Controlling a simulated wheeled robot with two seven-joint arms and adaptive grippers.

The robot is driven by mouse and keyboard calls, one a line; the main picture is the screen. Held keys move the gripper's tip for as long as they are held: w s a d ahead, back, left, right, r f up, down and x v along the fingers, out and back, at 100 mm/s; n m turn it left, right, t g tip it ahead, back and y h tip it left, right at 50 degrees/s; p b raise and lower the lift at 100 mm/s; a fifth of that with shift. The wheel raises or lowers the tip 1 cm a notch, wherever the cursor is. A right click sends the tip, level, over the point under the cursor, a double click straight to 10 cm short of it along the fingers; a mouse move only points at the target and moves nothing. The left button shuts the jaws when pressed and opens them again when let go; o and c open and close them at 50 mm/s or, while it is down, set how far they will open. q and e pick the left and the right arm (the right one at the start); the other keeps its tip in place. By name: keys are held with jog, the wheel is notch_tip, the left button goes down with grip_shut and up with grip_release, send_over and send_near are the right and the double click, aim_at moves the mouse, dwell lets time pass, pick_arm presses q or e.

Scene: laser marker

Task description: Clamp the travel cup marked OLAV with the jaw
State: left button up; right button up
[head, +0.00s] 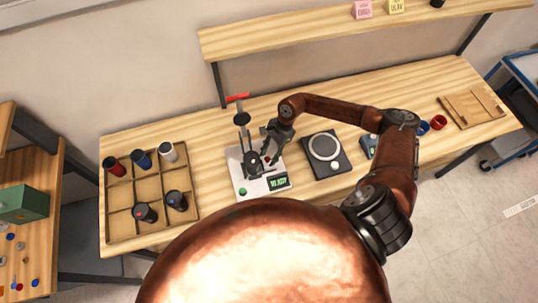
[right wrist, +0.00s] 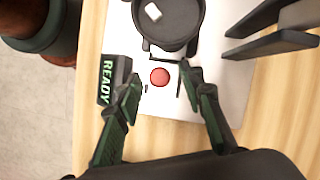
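The laser marker (head: 240,180) has a white base, a READY display (head: 278,182) and a dark post. A dark round piece with a small white patch (right wrist: 170,22) stands on it in the right wrist view; I cannot tell whether it is a cup in the jaw, and no name shows. Several travel cups stand in a wooden rack (head: 123,193): red (head: 115,167), blue (head: 142,160), white (head: 168,152) and two dark ones; no OLAV mark is readable. My right gripper (right wrist: 158,88) is open, its fingers either side of a red button (right wrist: 160,77). My left gripper is out of view.
A dark device with a round plate (head: 324,148) stands right of the marker. Red and blue rings (head: 423,128) and a wooden tray (head: 470,108) lie farther right. A shelf (head: 340,32) with name cards runs above the back. A green box (head: 24,203) sits far left.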

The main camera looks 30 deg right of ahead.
jog(key=shift+c, duration=0.6)
grip_shut()
